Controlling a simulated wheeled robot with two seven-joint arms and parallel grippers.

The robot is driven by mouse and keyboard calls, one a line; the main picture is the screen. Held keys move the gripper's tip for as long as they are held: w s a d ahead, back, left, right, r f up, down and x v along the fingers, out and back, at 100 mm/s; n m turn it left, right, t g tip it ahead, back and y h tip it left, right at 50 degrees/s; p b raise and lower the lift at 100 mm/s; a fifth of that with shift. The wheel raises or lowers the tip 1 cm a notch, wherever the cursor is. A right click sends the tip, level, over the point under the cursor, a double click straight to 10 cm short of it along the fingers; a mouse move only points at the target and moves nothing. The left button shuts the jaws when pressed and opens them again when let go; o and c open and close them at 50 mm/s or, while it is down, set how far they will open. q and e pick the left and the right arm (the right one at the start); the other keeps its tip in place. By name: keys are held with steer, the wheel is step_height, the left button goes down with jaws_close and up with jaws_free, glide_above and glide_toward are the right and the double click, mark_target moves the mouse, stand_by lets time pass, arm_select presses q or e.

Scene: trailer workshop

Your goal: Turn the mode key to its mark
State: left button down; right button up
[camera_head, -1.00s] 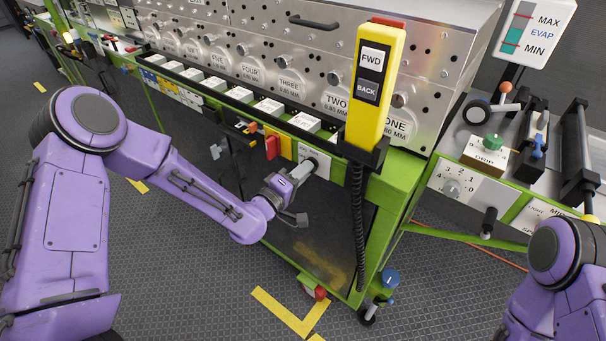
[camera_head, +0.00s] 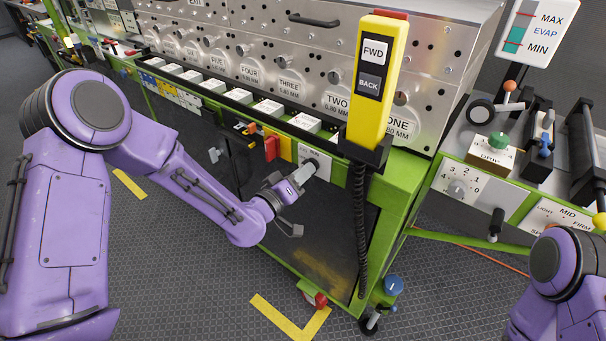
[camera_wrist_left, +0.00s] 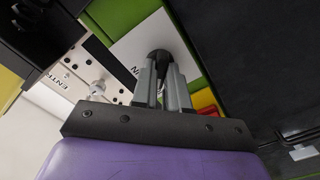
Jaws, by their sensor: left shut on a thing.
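The mode key is a small dark knob on a white plate (camera_head: 322,157) on the green front rail, beside a red and yellow switch. In the head view my left gripper (camera_head: 303,174) reaches it from the lower left and covers most of it. In the left wrist view the dark key (camera_wrist_left: 160,58) sits between the tips of the two grey fingers (camera_wrist_left: 162,72), which are shut on it. Part of a letter shows on the plate there; the mark cannot be made out. My right arm shows at the lower right, but its gripper is out of view.
A yellow FWD/BACK pendant (camera_head: 376,85) with a black coiled cable (camera_head: 360,230) hangs just right of the key. The red switch handle (camera_head: 271,148) is close on the left. A numbered dial (camera_head: 457,188) is further right.

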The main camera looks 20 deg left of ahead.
stand_by(0.3)
arm_select(q)
steer(key=c, duration=1.1)
jaws_free()
steer(key=shift+c, duration=0.2)
steer(key=b+v, duration=0.2)
steer(key=v, duration=0.8)
steer(key=shift+s, duration=0.25)
steer(key=shift+a, duration=0.1)
steer(key=s+a+f+n+g+y, duration=0.1)
steer(key=s+a+f+g+y, duration=0.25)
steer(key=f, duration=0.55)
steer(key=s+a+f+n+g+y, duration=0.2)
steer(key=s+a+f+g+y, duration=0.15)
steer(key=f, duration=0.55)
steer(key=s+a+f+g+y, duration=0.1)
steer(key=s+f+g, duration=0.2)
steer(key=s+f, duration=0.3)
steer(key=s+a+f+m+g+y, duration=0.1)
steer(key=s+f+g, duration=0.2)
steer(key=s+f, duration=0.4)
steer(key=s, duration=0.6)
steer(key=shift+s+a+g+y, duration=0.25)
steer(key=shift+g+y, duration=0.05)
steer(key=shift+g, duration=0.1)
